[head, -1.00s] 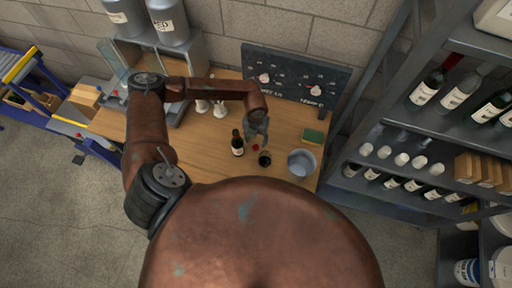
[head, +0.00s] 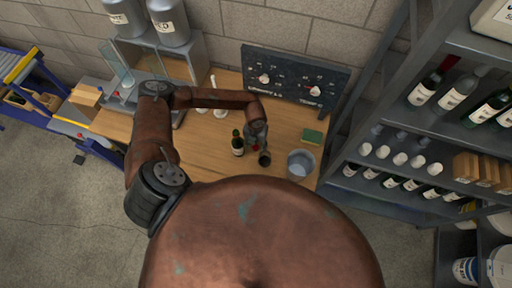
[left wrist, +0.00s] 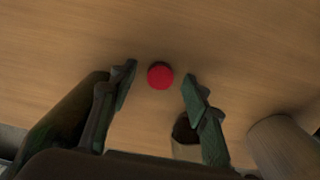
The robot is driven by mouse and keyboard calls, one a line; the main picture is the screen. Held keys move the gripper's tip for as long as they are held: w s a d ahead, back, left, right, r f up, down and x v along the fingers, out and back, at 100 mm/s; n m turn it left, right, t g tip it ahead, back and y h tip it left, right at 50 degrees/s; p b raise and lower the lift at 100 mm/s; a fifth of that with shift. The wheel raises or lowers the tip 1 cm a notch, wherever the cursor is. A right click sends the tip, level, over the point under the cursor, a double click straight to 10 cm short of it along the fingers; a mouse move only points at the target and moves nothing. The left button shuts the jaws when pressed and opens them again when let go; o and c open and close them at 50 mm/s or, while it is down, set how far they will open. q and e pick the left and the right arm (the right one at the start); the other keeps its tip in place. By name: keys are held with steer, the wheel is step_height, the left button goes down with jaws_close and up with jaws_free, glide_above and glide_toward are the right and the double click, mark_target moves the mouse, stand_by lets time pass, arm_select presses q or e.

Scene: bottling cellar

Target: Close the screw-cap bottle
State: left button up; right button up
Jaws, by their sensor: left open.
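A dark green bottle (head: 238,146) with a pale label stands upright on the wooden bench. A red screw cap (left wrist: 160,75) lies on the wood by itself; it also shows in the head view (head: 256,148), beside the bottle. My left gripper (left wrist: 160,84) is open and empty, its fingertips on either side of the cap and apart from it. In the head view my left gripper (head: 257,142) points down just right of the bottle. The bottle's dark green side (left wrist: 58,125) shows at the lower left of the left wrist view. My right gripper is not in view.
A small dark cup (head: 264,160) stands close to the gripper, partly behind a finger in the wrist view. A grey bucket (head: 301,164) and a green-yellow sponge (head: 312,136) are to the right. A dark panel (head: 295,78) stands behind; a bottle shelf (head: 440,130) is at right.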

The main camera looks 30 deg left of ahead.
arm_select(q)
steer(key=shift+c, duration=0.4)
steer(key=c, duration=0.7)
steer(key=shift+r, duration=0.15)
steer(key=shift+r, duration=0.3)
step_height(320, 180, up, 2)
steer(key=shift+b, duration=0.45)
steer(key=shift+s+d+r+b, duration=0.35)
steer(key=shift+s+r, duration=1.35)
steer(key=shift+s, duration=0.6)
steer(key=shift+s+d+r+b, duration=0.35)
steer(key=shift+s+r, duration=1.35)
steer(key=shift+s, duration=0.65)
steer(key=shift+s+d+r+b, duration=0.35)
steer(key=shift+s+r, duration=1.35)
steer(key=shift+s, duration=0.6)
